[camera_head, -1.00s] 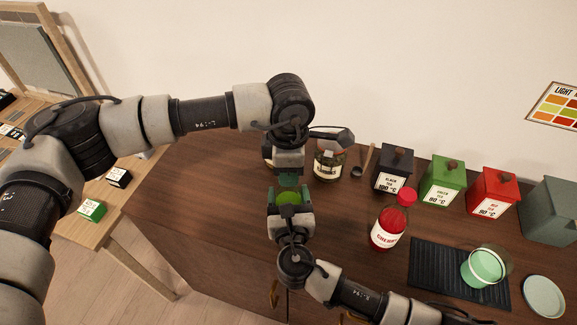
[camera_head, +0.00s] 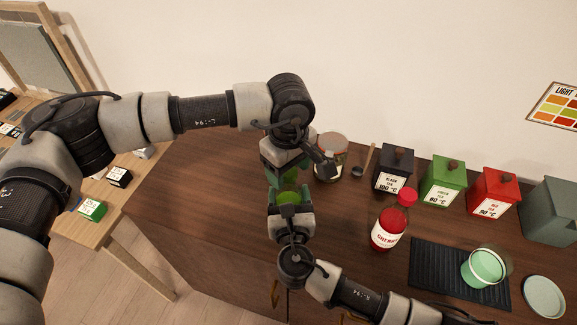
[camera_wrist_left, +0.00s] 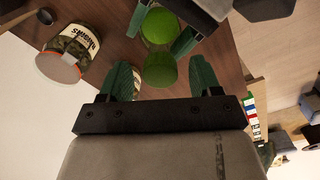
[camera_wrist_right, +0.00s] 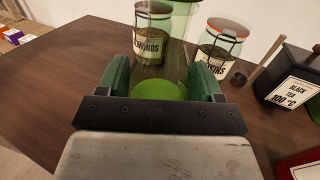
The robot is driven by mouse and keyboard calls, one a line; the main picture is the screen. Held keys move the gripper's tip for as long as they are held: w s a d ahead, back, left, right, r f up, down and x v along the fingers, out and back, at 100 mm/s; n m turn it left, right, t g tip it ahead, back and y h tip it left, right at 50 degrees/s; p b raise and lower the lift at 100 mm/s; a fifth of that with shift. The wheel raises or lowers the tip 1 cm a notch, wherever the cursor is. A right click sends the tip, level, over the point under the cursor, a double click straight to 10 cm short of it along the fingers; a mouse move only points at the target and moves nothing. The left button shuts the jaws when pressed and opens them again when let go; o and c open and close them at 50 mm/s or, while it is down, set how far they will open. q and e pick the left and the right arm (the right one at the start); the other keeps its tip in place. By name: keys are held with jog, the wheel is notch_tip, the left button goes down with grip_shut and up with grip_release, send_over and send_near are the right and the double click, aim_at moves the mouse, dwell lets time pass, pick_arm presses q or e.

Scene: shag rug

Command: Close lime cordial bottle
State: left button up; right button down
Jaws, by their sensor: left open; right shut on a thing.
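The lime cordial bottle (camera_head: 289,197) is translucent green, with bright green cordial low in it. My left gripper (camera_head: 288,176) is just above, at the bottle's upper end. In the left wrist view, its fingers stand apart on both sides of a darker green round part (camera_wrist_left: 160,70), with gaps. I cannot tell whether this is a separate cap or how it sits on the neck.
A jar labelled raisins (camera_wrist_right: 220,45) and an almond jar (camera_wrist_right: 153,40) stand behind the bottle. A red cherry bottle (camera_head: 386,232), black tea tin (camera_head: 394,170), green tin (camera_head: 441,180) and red tin (camera_head: 492,192) stand right. A black mat (camera_head: 430,270) holds a green glass (camera_head: 484,267).

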pick_arm(q)
jog(key=shift+r, duration=0.1)
notch_tip(320, 180, up, 12)
dwell(0.4)
pick_arm(e)
jog(key=shift+c, duration=0.4)
grip_release()
pick_arm(q)
notch_tip(320, 180, down, 2)
jog(key=shift+f+b, duration=0.2)
jog(key=shift+b, duration=0.9)
pick_arm(e)
jog(key=s, duration=1)
jog(key=shift+s+d, duration=0.4)
jog(key=shift+d, duration=0.05)
jog(key=shift+s+f, duration=0.1)
